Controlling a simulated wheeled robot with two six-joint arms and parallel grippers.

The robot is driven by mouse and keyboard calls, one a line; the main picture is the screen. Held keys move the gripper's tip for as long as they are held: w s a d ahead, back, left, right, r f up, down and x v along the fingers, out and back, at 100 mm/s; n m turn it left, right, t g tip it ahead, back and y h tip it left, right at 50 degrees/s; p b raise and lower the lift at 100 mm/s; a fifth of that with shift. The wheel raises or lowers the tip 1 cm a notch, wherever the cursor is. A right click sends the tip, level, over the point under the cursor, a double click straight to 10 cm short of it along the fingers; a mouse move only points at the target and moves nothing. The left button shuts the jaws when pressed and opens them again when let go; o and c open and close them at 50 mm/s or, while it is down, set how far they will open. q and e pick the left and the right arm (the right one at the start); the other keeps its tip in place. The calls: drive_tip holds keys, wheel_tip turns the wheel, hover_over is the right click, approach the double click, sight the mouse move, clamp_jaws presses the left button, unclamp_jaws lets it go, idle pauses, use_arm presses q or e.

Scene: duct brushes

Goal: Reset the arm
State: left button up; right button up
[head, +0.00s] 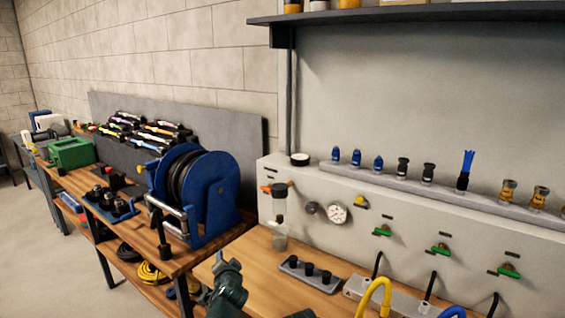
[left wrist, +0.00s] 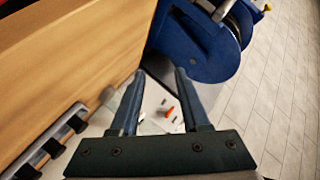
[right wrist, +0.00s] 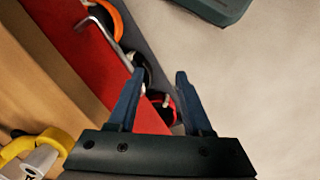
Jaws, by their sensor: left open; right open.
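My left gripper (left wrist: 160,75) is open in the left wrist view, with nothing between its two dark fingers. Part of my left arm shows dark green at the bottom of the head view, in front of the wooden bench (head: 245,245). My right gripper (right wrist: 160,74) is open and empty in the right wrist view. A red surface with rounded parts lies behind its left finger, and pale floor behind its right. The right gripper does not show in the head view.
A blue hose reel (head: 222,185) stands left of the bench's pale valve panel (head: 385,245). A small grey block with black knobs (head: 311,274) and a clear bottle (head: 279,230) stand on the bench. A dark shelf (head: 420,14) overhangs the wall.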

use_arm(q)
drive_tip(key=s+d+f+n+g+p, duration=0.1)
drive_tip(key=s+d+f+g, duration=0.2)
drive_tip(key=s, duration=0.6)
drive_tip(key=s+d+f+n+g+h+p, duration=0.1)
drive_tip(key=s+d+f+g+p, duration=0.1)
drive_tip(key=s+g, duration=0.4)
drive_tip(key=s+d+f+n+g+h+p, duration=0.1)
drive_tip(key=s+d+f+g, duration=0.3)
drive_tip(key=s, duration=1)
drive_tip(key=shift+s+d+f+g, duration=0.2)
drive_tip(key=shift+d+g, duration=0.4)
drive_tip(key=shift+d, duration=0.6)
